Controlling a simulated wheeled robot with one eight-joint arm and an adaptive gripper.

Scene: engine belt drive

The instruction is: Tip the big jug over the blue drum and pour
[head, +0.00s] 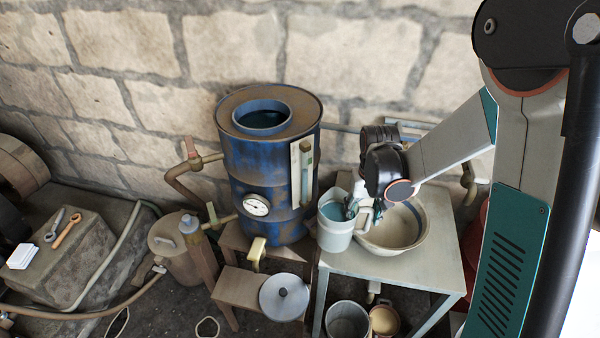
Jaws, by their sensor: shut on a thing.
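The blue drum (250,170) stands upright against the stone wall, with a round open mouth at its top and dark liquid inside. A gauge and a level tube are on its side. The pale jug (334,236) stands upright to the right of the drum, at the table's left edge, with bluish liquid inside. My gripper (352,212) is at the jug's right side and shut on it, well below the drum's rim. The fingertips are partly hidden by the wrist. I cannot tell if the jug touches the table.
A wide bowl (392,228) sits on the pale table (425,268) just right of the jug. A wooden stool (240,288) with a round lid (284,297) is in front of the drum. Pipes and a valve (190,148) are on the drum's left. A bucket (347,320) is below the table.

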